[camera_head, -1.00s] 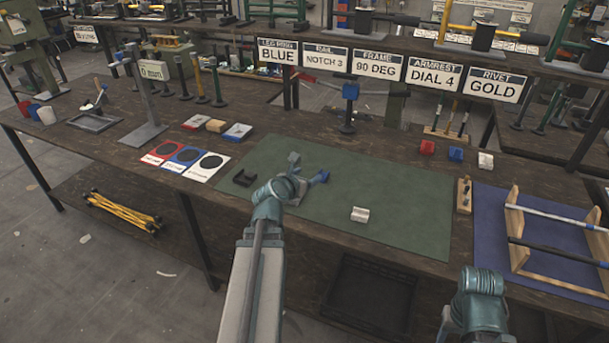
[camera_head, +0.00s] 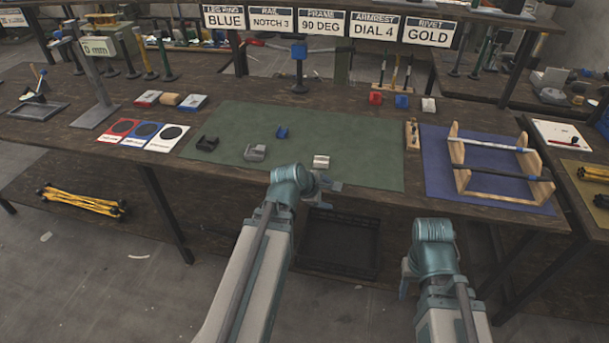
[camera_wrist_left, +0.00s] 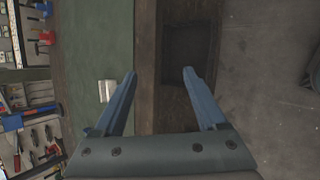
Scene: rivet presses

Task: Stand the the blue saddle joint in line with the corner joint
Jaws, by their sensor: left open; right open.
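The blue saddle joint (camera_head: 282,132) sits on the green mat (camera_head: 350,130), towards the mat's back. A grey block-like joint (camera_head: 255,152), which looks like the corner joint, sits nearer and to its left, apart from it. The blue piece's exact tilt is too small to tell. My left gripper (camera_head: 328,182) is open and empty at the mat's front edge, in front of a pale joint (camera_head: 321,161); the left wrist view shows the spread jaws (camera_wrist_left: 159,75) and the pale joint (camera_wrist_left: 106,91). My right gripper (camera_head: 406,276) is open in front of the bench.
A black joint (camera_head: 207,143) sits on the mat's left. Label cards (camera_head: 145,133) lie left of the mat. A wooden rack with rods (camera_head: 455,175) stands on a purple mat at right. A black stand with a blue head (camera_head: 298,70) is behind. The mat's right part is clear.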

